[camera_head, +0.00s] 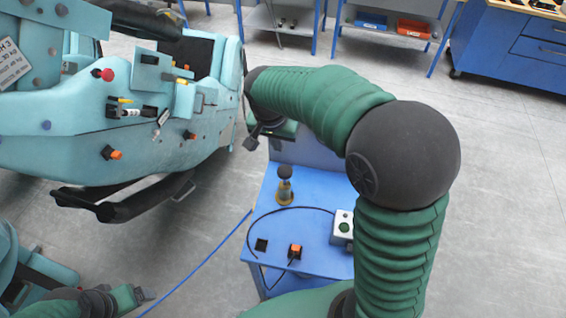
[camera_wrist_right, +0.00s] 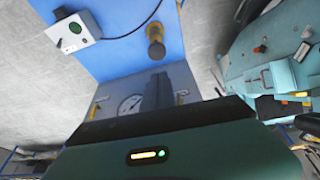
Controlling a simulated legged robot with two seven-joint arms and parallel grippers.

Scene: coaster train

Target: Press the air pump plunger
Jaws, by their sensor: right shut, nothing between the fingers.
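The air pump plunger (camera_head: 284,186), with a dark round top and a brass-coloured base, stands upright on the blue table (camera_head: 262,215). It also shows in the right wrist view (camera_wrist_right: 155,40), near the top middle. My right gripper (camera_head: 252,142) is shut and empty, above and to the left of the plunger in the head view and apart from it. Its dark fingers (camera_wrist_right: 154,90) show below the plunger in the wrist view. My left gripper (camera_head: 143,296) is low at the left, far from the plunger; its jaws are too small to read.
A grey box with a green button (camera_head: 341,228) and an orange switch (camera_head: 295,251) with a black cable share the table. A round gauge (camera_wrist_right: 130,104) is on a grey panel. The teal coaster car (camera_head: 150,150) stands at left. Shelves (camera_head: 340,38) are behind.

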